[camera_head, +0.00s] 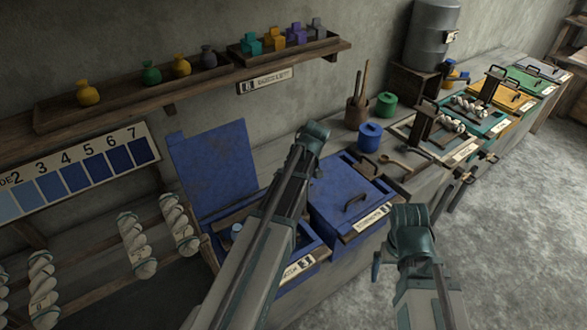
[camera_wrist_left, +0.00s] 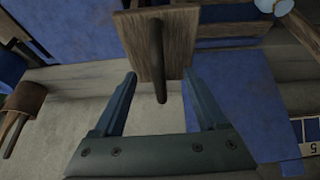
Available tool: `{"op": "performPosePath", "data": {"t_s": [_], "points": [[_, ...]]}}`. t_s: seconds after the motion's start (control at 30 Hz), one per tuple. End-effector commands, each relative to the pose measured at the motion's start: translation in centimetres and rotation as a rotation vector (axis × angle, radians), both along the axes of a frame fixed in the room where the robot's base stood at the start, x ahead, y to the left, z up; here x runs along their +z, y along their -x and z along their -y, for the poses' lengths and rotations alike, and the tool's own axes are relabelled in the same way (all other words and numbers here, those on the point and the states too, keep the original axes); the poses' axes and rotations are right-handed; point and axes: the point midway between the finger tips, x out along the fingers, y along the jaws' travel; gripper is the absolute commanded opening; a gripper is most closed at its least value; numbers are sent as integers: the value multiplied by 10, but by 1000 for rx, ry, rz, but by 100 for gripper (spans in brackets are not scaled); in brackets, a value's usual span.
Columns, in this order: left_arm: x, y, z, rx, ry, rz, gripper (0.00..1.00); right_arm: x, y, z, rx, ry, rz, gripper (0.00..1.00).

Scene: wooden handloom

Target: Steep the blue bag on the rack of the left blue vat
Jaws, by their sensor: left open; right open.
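The left blue vat (camera_head: 313,249) stands open, its blue lid (camera_head: 212,170) raised against the wall. Inside is a small pale blue object (camera_head: 236,231); it also seems to show in the left wrist view (camera_wrist_left: 276,6). I cannot tell whether it is the blue bag. My left arm crosses over the vat and hides part of it. In the left wrist view my left gripper (camera_wrist_left: 160,78) is open, around a dark upright peg (camera_wrist_left: 157,60) on a wooden board (camera_wrist_left: 180,45), not closed on it. My right gripper (camera_head: 378,266) is open, mostly hidden behind its arm.
The other blue vat (camera_head: 345,190) is closed. Blue (camera_head: 370,137) and green (camera_head: 386,104) jars and a pot of sticks (camera_head: 357,115) stand behind. Bags sit in a shelf tray (camera_head: 120,108). White skeins (camera_head: 137,245) hang at left. Floor at right is clear.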

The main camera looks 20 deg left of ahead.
Motion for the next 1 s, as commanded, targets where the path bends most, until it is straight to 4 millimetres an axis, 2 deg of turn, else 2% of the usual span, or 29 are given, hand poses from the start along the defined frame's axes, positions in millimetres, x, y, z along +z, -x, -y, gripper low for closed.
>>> {"op": "performPosePath", "data": {"t_s": [0.03,0.1,0.13,0.47,1.0], "points": [[0,0,0,0,1,-1,86,0,0,0,0,0,0,100],[0,0,0,0,1,-1,98,0,0,0,0,0,0,100],[0,0,0,0,1,-1,100,0,0,0,0,0,0,100],[5,0,1,0,2,-1,100,5,0,0,0,0,0,100],[66,0,1,0,2,-1,100,66,0,0,2,0,0,100]]}}
